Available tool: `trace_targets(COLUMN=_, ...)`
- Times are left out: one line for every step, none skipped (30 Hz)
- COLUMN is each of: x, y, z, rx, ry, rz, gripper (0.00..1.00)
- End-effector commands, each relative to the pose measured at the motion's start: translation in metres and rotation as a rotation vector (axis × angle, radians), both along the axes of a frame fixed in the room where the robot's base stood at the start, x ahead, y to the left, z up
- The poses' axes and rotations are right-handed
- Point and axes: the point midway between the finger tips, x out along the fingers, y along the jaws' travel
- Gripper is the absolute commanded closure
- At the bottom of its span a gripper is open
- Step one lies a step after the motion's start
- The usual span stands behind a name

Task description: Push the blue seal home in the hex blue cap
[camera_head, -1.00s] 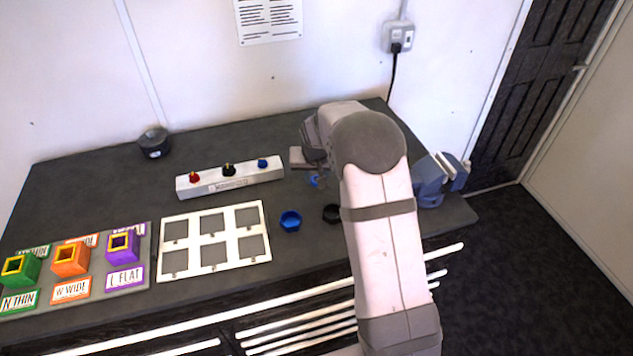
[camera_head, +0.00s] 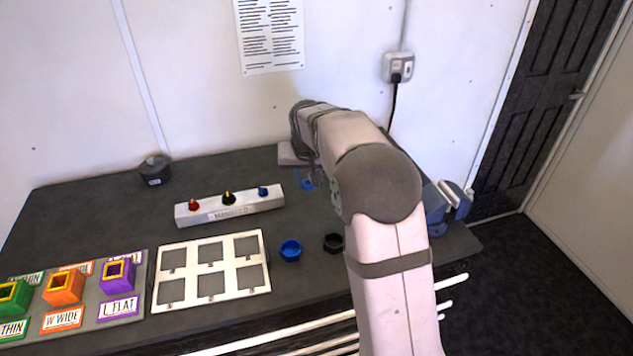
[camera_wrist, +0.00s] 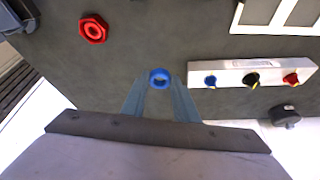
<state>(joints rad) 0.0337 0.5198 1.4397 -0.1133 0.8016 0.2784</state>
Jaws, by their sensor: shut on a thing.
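My gripper (camera_wrist: 160,88) is shut on a small blue ring, the blue seal (camera_wrist: 159,78), held at the fingertips above the bench. In the head view the seal (camera_head: 308,185) shows as a blue spot below my wrist, just right of the white block. The hex blue cap (camera_head: 290,250) sits on the bench between the white frame and a black cap, nearer the front than my gripper. The seal is apart from the cap. The cap is outside the wrist view.
The black cap (camera_head: 333,243) stands right beside the blue cap. A red hex cap (camera_wrist: 93,28) lies on the bench. A white block (camera_head: 230,205) with red, black and blue knobs, a white frame (camera_head: 160,296) and a blue vise (camera_head: 436,215) stand around.

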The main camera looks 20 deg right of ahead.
Motion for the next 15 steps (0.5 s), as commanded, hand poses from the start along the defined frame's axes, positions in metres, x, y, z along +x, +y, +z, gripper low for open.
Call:
trace_targets(x=0.002, y=0.009, z=0.011, rx=0.000, ry=-0.003, rz=0.017, gripper=0.94)
trace_targets(x=0.003, y=0.014, z=0.016, rx=0.000, ry=-0.004, rz=0.025, gripper=0.94)
trace_targets(x=0.003, y=0.021, z=0.022, rx=0.000, ry=-0.004, rz=0.037, gripper=0.94)
trace_targets(x=0.003, y=0.026, z=0.027, rx=0.001, ry=-0.004, rz=0.046, gripper=0.94)
trace_targets(x=0.003, y=0.032, z=0.032, rx=0.000, ry=-0.004, rz=0.057, gripper=0.94)
trace_targets(x=0.001, y=0.040, z=0.037, rx=0.001, ry=-0.002, rz=0.071, gripper=0.94)
trace_targets(x=-0.001, y=0.047, z=0.042, rx=0.001, ry=-0.002, rz=0.083, gripper=0.94)
trace_targets(x=-0.004, y=0.054, z=0.045, rx=0.000, ry=-0.002, rz=0.095, gripper=0.94)
trace_targets(x=-0.010, y=0.063, z=0.049, rx=0.000, ry=-0.001, rz=0.115, gripper=0.94)
trace_targets(x=-0.015, y=0.068, z=0.050, rx=0.001, ry=0.000, rz=0.127, gripper=0.94)
trace_targets(x=-0.019, y=0.072, z=0.051, rx=0.000, ry=0.000, rz=0.139, gripper=0.94)
trace_targets(x=-0.026, y=0.078, z=0.051, rx=0.001, ry=0.000, rz=0.155, gripper=0.94)
trace_targets(x=-0.031, y=0.081, z=0.050, rx=0.000, ry=0.001, rz=0.168, gripper=0.94)
trace_targets(x=-0.036, y=0.085, z=0.050, rx=0.000, ry=0.000, rz=0.181, gripper=0.94)
trace_targets(x=-0.043, y=0.088, z=0.048, rx=0.001, ry=0.002, rz=0.199, gripper=0.94)
